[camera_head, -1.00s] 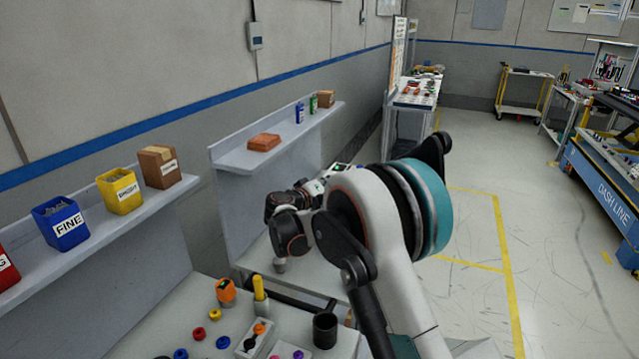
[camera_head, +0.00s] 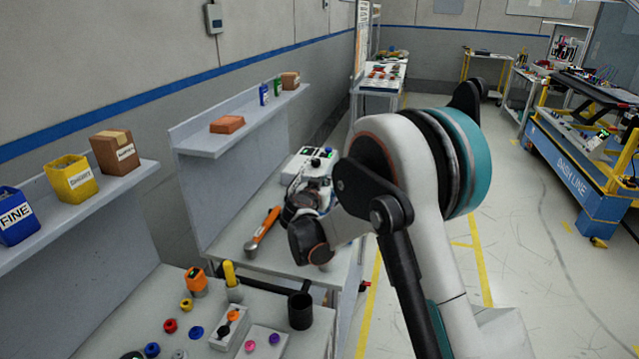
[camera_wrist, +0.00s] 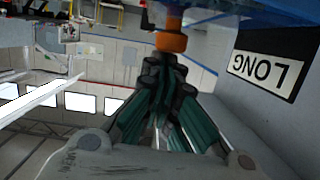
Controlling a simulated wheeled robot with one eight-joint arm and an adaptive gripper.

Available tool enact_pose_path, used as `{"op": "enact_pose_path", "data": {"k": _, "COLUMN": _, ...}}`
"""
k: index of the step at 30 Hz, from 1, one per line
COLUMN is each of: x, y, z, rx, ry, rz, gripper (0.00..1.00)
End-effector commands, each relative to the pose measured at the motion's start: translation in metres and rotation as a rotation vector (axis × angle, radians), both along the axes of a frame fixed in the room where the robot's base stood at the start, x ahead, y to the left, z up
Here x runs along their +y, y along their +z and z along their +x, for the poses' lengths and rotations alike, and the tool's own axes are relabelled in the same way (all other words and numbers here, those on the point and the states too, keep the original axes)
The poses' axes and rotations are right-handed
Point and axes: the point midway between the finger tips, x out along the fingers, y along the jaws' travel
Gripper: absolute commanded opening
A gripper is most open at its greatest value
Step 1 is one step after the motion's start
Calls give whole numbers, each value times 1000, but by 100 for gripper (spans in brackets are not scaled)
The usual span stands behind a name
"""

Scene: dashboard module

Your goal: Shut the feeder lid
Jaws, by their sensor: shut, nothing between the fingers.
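My gripper (camera_wrist: 168,80) shows in the wrist view with its dark fingertips together and nothing between them. An orange collar (camera_wrist: 171,42) appears just beyond the tips; I cannot tell whether they touch it. A grey surface with an upside-down LONG label (camera_wrist: 268,66) stands to the right, with a blue part (camera_wrist: 215,15) above. I cannot tell whether these belong to the feeder. No feeder lid can be made out for certain in either view. In the head view my arm hides my fingers. A white device (camera_head: 300,168) with a green light stands partly behind my arm.
An orange-handled tool (camera_head: 262,232) lies on the bench left of my arm. The near bench holds a black cup (camera_head: 300,310), an orange item (camera_head: 196,281) and several small coloured knobs. Bins, including a yellow bin (camera_head: 70,180), stand on the wall shelf. Open floor lies to the right.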

Motion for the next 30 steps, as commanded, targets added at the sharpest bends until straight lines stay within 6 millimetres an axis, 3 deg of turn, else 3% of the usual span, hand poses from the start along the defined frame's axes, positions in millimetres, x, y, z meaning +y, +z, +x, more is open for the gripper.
{"op": "enact_pose_path", "data": {"k": 9, "x": -4, "y": -6, "z": -2, "rx": -40, "ry": -1, "rz": 110, "gripper": 0}}
{"op": "enact_pose_path", "data": {"k": 23, "x": -4, "y": -5, "z": -1, "rx": -41, "ry": -1, "rz": 114, "gripper": 0}}
{"op": "enact_pose_path", "data": {"k": 30, "x": -17, "y": 25, "z": 4, "rx": -41, "ry": -1, "rz": 113, "gripper": 0}}
